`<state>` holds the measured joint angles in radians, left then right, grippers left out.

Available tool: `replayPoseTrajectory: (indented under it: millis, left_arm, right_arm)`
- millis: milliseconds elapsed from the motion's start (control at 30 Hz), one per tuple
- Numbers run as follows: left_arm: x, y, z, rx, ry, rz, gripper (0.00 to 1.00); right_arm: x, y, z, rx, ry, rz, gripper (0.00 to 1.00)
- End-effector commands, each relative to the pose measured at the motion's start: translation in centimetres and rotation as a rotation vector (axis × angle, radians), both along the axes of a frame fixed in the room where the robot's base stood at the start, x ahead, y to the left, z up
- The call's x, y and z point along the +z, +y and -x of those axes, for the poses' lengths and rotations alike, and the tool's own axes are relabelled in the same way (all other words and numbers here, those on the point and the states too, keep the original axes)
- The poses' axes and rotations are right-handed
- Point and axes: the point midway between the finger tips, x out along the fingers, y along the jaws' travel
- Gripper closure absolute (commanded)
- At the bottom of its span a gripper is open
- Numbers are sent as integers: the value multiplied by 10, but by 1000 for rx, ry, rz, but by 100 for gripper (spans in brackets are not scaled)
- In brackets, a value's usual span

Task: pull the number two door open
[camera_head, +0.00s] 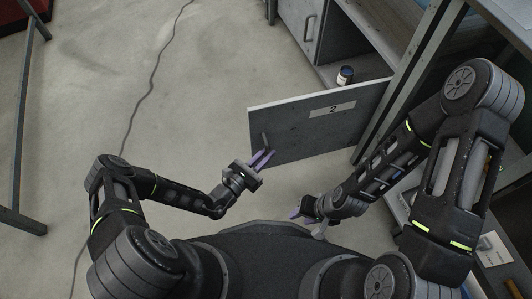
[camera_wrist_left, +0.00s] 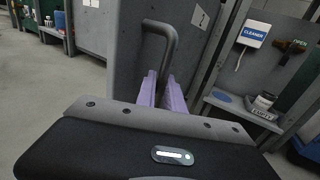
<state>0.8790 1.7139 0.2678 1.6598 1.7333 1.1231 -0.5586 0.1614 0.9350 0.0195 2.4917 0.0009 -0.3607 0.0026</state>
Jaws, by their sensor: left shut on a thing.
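The number two door (camera_head: 300,125) is a grey panel with a "2" label (camera_head: 332,109). In the head view it stands swung out from the cabinet, with its hinge side at the right. Its dark bar handle (camera_head: 265,141) is near the free edge; the handle also shows in the left wrist view (camera_wrist_left: 170,45) in front of the grey door face (camera_wrist_left: 128,55). My left gripper (camera_head: 263,158) has its purple fingers (camera_wrist_left: 162,92) shut on the handle. The fingertips' exact contact is partly hidden. My right gripper (camera_head: 300,214) is low, right of the left one, away from the door; its jaw gap is unclear.
A small dark bottle (camera_head: 345,75) stands in the open cabinet behind the door. Another cabinet door with a handle (camera_head: 309,28) is beyond. A cable (camera_head: 152,80) crosses the floor at left. The floor left of the door is clear.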

Motion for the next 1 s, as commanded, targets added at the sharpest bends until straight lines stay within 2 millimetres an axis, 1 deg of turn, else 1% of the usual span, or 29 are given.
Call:
replayPoseTrajectory:
  millis: [200,233,400,500,800,933,1000]
  left_arm:
    - [1,-2,0,-4,-4,2,100]
    - [1,-2,0,-4,-4,2,86]
    - [1,-2,0,-3,-2,2,72]
    - [1,-1,0,-2,-2,1,66]
    - [1,1,2,0,0,0,66]
    - [1,8,10,1,0,0,66]
    - [2,14,18,1,1,1,66]
  right_arm:
    - [0,0,0,0,0,0,64]
    - [0,0,0,0,0,0,64]
    - [0,0,0,0,0,0,64]
    - [0,0,0,0,-1,0,64]
    - [1,0,0,0,0,0,64]
    - [4,0,0,0,1,0,64]
    - [6,1,1,2,2,-1,64]
